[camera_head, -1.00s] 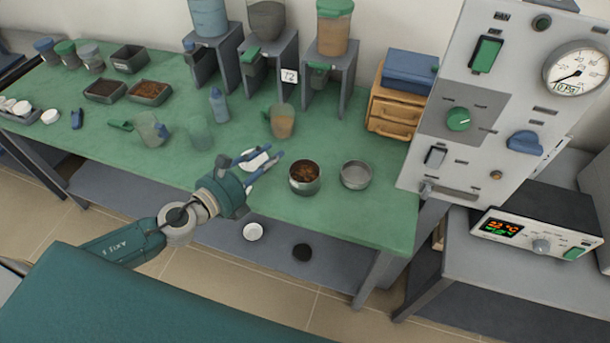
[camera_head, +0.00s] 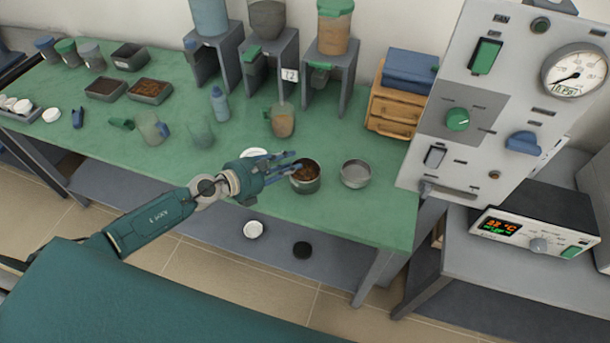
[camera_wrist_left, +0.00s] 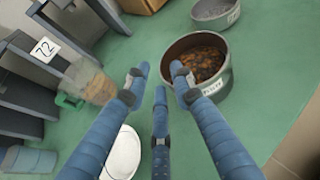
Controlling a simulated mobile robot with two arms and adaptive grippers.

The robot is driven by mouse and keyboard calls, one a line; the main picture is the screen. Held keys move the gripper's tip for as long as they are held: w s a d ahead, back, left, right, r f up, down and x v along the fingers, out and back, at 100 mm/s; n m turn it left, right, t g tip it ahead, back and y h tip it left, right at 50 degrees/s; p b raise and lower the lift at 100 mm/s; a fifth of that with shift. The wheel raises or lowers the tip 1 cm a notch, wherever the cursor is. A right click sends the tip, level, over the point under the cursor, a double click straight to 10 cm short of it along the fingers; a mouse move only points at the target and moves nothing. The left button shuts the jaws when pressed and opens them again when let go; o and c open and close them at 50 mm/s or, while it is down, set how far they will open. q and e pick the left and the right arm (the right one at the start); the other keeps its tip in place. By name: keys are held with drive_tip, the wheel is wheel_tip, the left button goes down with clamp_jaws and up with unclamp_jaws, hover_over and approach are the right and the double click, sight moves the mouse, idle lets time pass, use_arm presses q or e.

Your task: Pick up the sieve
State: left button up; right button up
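Two round metal vessels stand side by side near the front edge of the green table. The left one (camera_head: 306,183) holds brown granular material; it also shows in the wrist view (camera_wrist_left: 215,85), with a label on its wall. The right one (camera_head: 356,175) looks empty and grey inside, like a sieve pan; part of it shows in the wrist view (camera_wrist_left: 216,12). I cannot tell for sure which is the sieve. My left gripper (camera_head: 294,166) is open and empty, its blue fingers spread just left of the filled vessel. My right gripper is out of view.
A white dish (camera_wrist_left: 124,152) lies under the left gripper. A beaker with brown content (camera_head: 282,122) stands behind it. Dispensers on grey stands line the back, beside wooden drawers (camera_head: 392,112). A grey control panel (camera_head: 470,155) rises at the right.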

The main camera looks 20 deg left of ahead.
use_arm(q)
drive_tip(key=shift+w+d+f, duration=0.25)
drive_tip(key=shift+w+d, duration=0.15)
drive_tip(key=shift+w, duration=0.15)
drive_tip(key=shift+s, duration=0.1)
drive_tip(key=c, duration=0.4)
clamp_jaws()
drive_tip(key=shift+r, duration=0.2)
wheel_tip(320, 180, up, 20)
drive_tip(key=p, duration=1.1)
drive_tip(key=shift+f, duration=0.2)
